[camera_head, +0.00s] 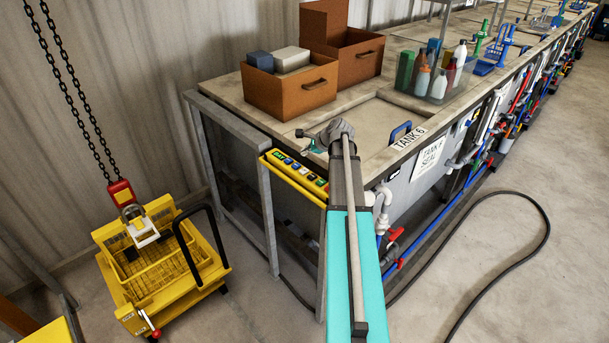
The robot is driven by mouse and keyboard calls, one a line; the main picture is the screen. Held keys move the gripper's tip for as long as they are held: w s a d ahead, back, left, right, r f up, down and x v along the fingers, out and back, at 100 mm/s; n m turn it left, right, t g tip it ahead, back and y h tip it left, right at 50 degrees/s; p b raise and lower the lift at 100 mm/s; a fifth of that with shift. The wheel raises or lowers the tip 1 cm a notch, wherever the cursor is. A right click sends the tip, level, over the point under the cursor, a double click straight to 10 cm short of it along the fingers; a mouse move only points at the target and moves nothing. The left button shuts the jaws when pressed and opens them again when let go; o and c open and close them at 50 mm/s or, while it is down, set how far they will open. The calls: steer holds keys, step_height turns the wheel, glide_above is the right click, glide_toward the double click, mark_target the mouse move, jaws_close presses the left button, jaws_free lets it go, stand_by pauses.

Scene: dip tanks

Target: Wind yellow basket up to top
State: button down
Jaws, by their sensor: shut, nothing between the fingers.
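The yellow basket (150,284) is at the lower left, low near the floor, with a black bar handle on its right. A yellow control box (295,177) with several coloured buttons is mounted at the near end of the tank bench. My gripper (311,142) is shut and empty, just above and behind this box, apparently apart from it. My forearm hides part of the bench.
Two brown boxes (292,95) and a clear bin of bottles (437,87) stand on the bench (225,90). A blue handle (400,132) sits near its front edge. A black hose (543,244) curves over otherwise clear floor at right.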

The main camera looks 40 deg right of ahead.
mark_target(304, 171)
steer(key=shift+f+b, duration=2.35)
steer(key=shift+f, duration=0.3)
